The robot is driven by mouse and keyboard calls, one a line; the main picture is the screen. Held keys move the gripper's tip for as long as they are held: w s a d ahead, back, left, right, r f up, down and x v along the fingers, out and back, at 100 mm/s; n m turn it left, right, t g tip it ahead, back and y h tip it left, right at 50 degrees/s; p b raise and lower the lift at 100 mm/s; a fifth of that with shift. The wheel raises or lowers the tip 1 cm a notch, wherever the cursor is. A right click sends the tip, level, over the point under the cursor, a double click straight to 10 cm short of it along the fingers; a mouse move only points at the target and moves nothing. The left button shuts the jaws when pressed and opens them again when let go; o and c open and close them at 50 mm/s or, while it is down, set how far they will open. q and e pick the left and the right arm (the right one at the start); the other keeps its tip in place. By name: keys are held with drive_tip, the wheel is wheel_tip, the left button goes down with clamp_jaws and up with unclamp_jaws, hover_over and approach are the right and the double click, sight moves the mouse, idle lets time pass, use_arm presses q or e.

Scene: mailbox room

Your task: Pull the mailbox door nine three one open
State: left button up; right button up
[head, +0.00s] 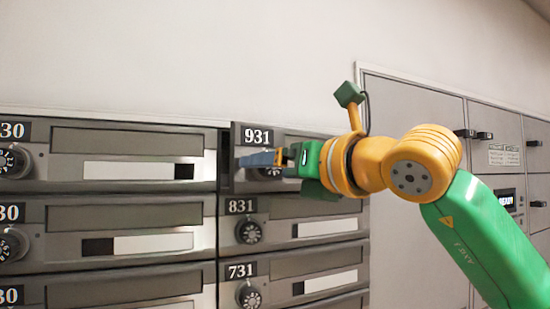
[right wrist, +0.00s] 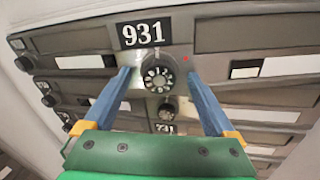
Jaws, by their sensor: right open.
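The mailbox door 931 (head: 257,135) is in the top row of the right column in the head view, with its number plate at the upper left. Its left edge sits right of the doors below and a dark gap shows beside it, so it looks slightly ajar. In the right wrist view door 931 (right wrist: 218,38) fills the upper part, with its round dial (right wrist: 158,78) below the number. My right gripper (head: 268,158) is open in front of this door. Its blue fingers lie either side of the dial; contact cannot be told. My left gripper is not in view.
Doors 831 (head: 240,206) and 731 (head: 241,270) are below, with dials of their own. Another column of mailboxes (head: 110,138) stands at left. Larger grey lockers (head: 410,110) with dark handles are at right. The wall above is bare.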

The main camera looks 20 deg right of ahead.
drive_tip(key=shift+s+d, duration=0.1)
drive_tip(key=shift+s, duration=0.15)
drive_tip(key=shift+c, duration=0.2)
clamp_jaws()
drive_tip(key=shift+s, duration=0.25)
